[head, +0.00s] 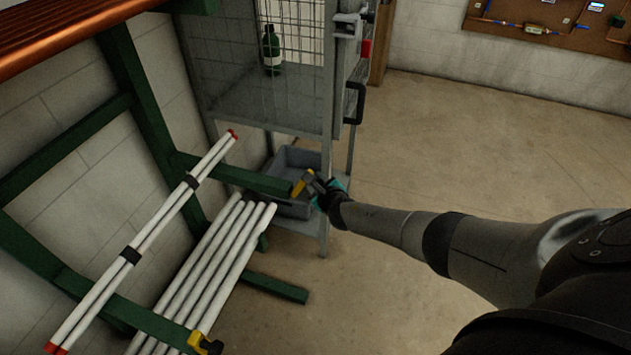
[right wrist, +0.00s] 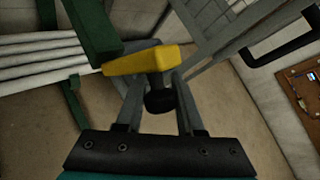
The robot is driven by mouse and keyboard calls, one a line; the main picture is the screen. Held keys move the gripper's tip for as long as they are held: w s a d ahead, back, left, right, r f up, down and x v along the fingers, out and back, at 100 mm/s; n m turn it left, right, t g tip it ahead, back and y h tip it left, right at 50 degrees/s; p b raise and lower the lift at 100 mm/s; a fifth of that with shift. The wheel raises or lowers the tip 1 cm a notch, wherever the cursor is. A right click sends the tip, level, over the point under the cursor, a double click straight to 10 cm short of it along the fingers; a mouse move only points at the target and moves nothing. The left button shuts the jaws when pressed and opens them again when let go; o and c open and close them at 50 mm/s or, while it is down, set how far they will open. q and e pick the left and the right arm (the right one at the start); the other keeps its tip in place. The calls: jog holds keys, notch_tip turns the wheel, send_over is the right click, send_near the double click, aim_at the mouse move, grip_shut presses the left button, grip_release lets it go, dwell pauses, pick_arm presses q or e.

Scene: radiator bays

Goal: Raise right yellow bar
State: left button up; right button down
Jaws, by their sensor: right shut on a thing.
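The right yellow bar (head: 302,183) sits at the free end of the upper right green rack arm (head: 240,175). It also shows in the right wrist view (right wrist: 148,60), lying across in front of my fingers against the green arm's end. A black knob (right wrist: 160,100) is joined to its near side. My right gripper (head: 319,186) is shut on this knob, with one finger on each side. A second yellow bar (head: 195,341) with a black knob is at the end of the lower green arm, at the bottom edge. My left gripper is not in view.
Two white pipes with red ends (head: 155,225) lie strapped together across the green arms. Several white pipes (head: 215,270) lie below. A grey mesh cabinet (head: 270,95) with a grey bin (head: 285,208) stands just behind my gripper. The floor to the right is clear.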

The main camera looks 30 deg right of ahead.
jog(key=shift+w+d+r, duration=0.2)
jog(key=shift+d+r, duration=0.1)
jog(key=shift+r, duration=0.05)
jog(key=c, duration=0.8)
grip_release()
jog(key=shift+o, duration=1.4)
jog(key=shift+s+f, duration=0.1)
jog(key=shift+s, duration=0.05)
jog(key=shift+a+f, duration=0.1)
jog(key=shift+a, duration=0.05)
